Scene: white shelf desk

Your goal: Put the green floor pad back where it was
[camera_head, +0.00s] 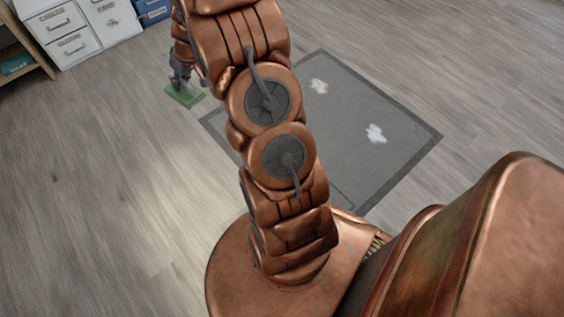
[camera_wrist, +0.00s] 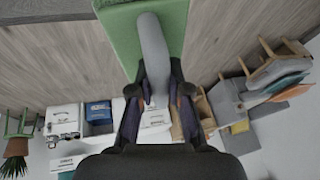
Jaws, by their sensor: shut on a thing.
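The green floor pad (camera_head: 185,96) is a small flat green block at the upper left of the head view, beside the left corner of a grey mat. My gripper (camera_head: 180,76) is above it, partly hidden by my own arm. In the wrist view the green pad (camera_wrist: 116,24) fills the top middle, with a curved grey handle standing out from it. My gripper (camera_wrist: 154,92) has its two dark fingers on either side of that handle and is shut on it. I cannot tell whether the pad touches the floor.
A grey mat (camera_head: 350,100) with a dark border and two whitish patches lies right of my arm. White drawer units (camera_head: 62,32), a blue box (camera_head: 152,11) and a wooden shelf (camera_head: 38,62) stand at the upper left. The wooden floor at left is clear.

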